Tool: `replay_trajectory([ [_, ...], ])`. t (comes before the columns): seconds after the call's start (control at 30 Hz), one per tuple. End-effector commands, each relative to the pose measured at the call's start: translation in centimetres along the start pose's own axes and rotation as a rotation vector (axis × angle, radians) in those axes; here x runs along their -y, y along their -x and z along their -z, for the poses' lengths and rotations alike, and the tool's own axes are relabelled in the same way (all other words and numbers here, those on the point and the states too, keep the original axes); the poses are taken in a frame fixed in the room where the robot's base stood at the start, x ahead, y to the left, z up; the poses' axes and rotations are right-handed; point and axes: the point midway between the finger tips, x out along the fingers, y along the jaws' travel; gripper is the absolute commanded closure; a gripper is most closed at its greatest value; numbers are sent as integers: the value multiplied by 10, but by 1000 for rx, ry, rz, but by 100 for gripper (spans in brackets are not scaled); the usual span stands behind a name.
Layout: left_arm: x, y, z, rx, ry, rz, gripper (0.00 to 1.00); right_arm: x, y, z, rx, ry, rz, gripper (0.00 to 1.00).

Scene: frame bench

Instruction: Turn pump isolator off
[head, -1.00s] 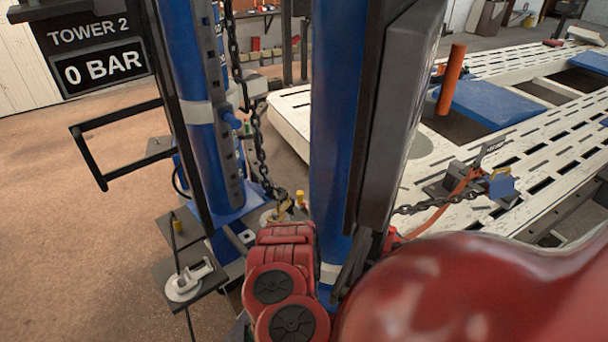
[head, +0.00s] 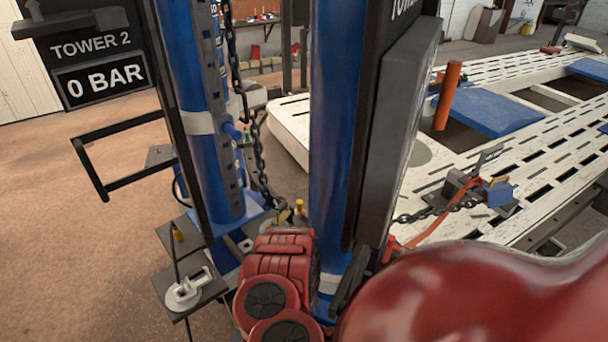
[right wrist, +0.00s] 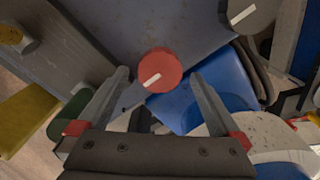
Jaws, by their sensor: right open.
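A round red knob (right wrist: 160,70) with a white pointer line shows in the right wrist view. Its line runs slantwise, lower left to upper right. I cannot read a label that names it as the pump isolator. My right gripper (right wrist: 159,76) is open, with one finger to the left and one to the right of the knob in the picture. I cannot tell how far the fingertips are from it. In the head view neither the red knob nor my right gripper can be made out. My left gripper is not in view.
A grey knob (right wrist: 252,14) with a white line is at the upper right of the wrist view. The head view has blue posts (head: 338,130), a hanging chain (head: 257,150), a "TOWER 2, 0 BAR" sign (head: 100,82) and a slotted white frame (head: 545,155). Open floor lies left.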

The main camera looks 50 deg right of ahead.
Motion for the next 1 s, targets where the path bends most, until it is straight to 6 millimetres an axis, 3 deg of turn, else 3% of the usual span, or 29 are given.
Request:
replay_trajectory([
  [0.03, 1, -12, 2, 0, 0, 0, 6, 2, 19, -2, 2, 1, 5, 0],
  [0.13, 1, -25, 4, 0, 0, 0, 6, 1, 42, -2, 1, 0, 5, 0],
  [0.2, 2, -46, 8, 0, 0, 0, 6, 0, 64, 0, 1, -1, 2, 0],
  [0.5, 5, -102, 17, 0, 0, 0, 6, 0, 123, 1, -1, 0, 2, 0],
  [0.7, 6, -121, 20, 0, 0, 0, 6, 0, 142, 1, -1, 0, 2, 0],
  [1.0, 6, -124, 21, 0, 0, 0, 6, 0, 145, 1, -1, 0, 2, 0],
])
